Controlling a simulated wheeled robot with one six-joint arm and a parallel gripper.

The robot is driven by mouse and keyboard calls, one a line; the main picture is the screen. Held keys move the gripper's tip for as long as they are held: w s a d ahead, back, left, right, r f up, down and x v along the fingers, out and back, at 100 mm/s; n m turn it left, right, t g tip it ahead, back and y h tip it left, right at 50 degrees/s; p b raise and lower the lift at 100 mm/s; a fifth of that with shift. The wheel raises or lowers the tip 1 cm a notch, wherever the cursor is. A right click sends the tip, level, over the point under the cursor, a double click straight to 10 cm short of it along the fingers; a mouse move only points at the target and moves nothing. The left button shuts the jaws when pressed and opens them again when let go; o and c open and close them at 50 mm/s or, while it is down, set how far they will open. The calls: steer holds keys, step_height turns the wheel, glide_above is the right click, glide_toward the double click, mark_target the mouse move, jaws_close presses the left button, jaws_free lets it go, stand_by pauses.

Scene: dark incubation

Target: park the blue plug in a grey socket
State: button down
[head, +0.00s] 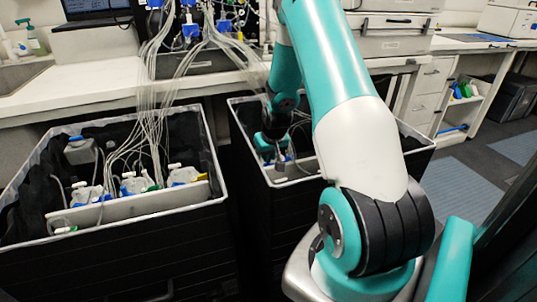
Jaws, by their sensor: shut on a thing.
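My gripper (282,158) is low inside the right black bin (234,112), at the end of my teal and white arm. It is small and partly hidden by my wrist. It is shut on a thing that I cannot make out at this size. I cannot tell the blue plug from other small blue parts in view. One blue piece (77,138) is at the back of the left black bin (110,262). No grey socket can be told apart clearly; my arm covers part of the right bin.
In the left bin, several bottles with coloured caps stand behind a pale panel (140,203). Clear tubes (152,95) run from the bench equipment down into this bin. The white bench (75,92) stands behind both bins. Open floor (462,185) lies at the right.

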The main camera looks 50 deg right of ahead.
steer(key=shift+f+b, duration=0.5)
steer(key=shift+f, duration=0.2)
steer(key=c, duration=1.1)
jaws_free()
steer(key=shift+o, duration=0.2)
steer(key=shift+r, duration=0.1)
